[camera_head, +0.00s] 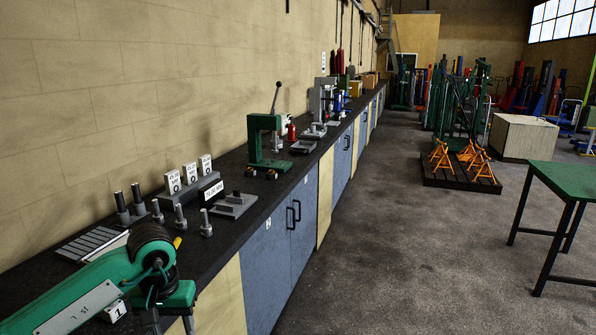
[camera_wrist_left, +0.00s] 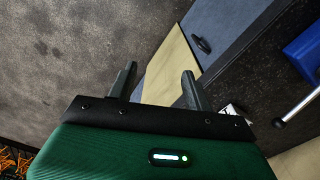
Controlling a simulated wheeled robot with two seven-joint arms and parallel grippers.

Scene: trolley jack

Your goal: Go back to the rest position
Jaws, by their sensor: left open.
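My left arm comes in from the lower left in the head view, reaching along the near part of the workbench. My left gripper (camera_head: 170,320) hangs at its end, low in the picture, with its fingertips partly cut off by the lower edge. In the left wrist view my left gripper (camera_wrist_left: 156,75) has its two dark fingers spread apart. Nothing is between them. Past the fingers are the floor, a pale cabinet panel and the dark bench top. My right gripper is in neither view.
The long dark workbench (camera_head: 262,191) runs along the wall. It holds bolts, a grey block with white cards (camera_head: 190,191) and a green press (camera_head: 265,140). In the left wrist view a blue object (camera_wrist_left: 305,50) is near the gripper. Floor (camera_head: 400,250) right of the bench is clear up to a green table (camera_head: 570,178).

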